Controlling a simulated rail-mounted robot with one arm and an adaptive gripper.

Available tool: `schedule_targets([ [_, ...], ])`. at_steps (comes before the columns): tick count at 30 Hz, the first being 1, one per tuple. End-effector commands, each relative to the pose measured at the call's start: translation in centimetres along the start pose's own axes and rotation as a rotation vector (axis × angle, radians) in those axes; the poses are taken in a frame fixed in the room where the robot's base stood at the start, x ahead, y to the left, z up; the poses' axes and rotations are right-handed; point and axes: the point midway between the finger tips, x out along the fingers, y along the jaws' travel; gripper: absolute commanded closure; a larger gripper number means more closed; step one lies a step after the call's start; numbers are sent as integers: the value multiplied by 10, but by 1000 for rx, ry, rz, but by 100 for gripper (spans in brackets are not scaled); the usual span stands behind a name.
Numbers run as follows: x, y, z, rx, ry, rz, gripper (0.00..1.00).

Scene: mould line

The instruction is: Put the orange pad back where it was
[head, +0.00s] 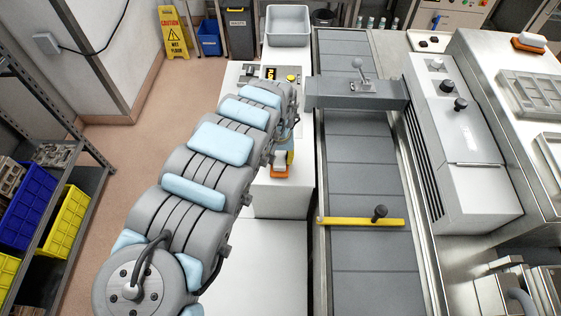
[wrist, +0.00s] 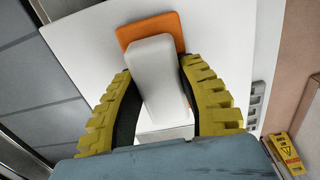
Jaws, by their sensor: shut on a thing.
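The orange pad (wrist: 152,30), a flat orange plate with a pale grey block-shaped handle, is between the yellow ribbed fingers of my gripper (wrist: 160,100) in the wrist view. The fingers are shut on the grey handle from both sides. In the head view the orange pad (head: 278,175) shows beside my wrist, over the white bench (head: 285,200). My gripper (head: 288,158) is mostly hidden by the arm there. I cannot tell whether the pad touches the bench. A similar orange pad with a white top (head: 528,44) lies on the steel machine at the far right.
A grey conveyor (head: 370,180) with a yellow bar (head: 345,221) and a grey cross gantry (head: 335,98) runs right of the bench. A control panel (head: 270,73) and a grey bin (head: 287,24) stand at the bench's far end. The bench's near part is bare.

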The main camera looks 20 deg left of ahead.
Motion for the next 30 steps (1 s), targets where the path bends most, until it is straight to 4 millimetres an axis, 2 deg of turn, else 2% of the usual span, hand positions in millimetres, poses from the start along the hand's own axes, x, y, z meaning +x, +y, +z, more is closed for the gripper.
schedule_targets([
  [14,6,-1,0,-1,1,0,98],
  [15,6,-1,0,-1,1,-1,48],
  [16,5,-1,0,-1,1,-1,40],
  [25,5,-1,0,-1,1,-1,38],
  [30,-2,-1,-1,1,2,-3,38],
])
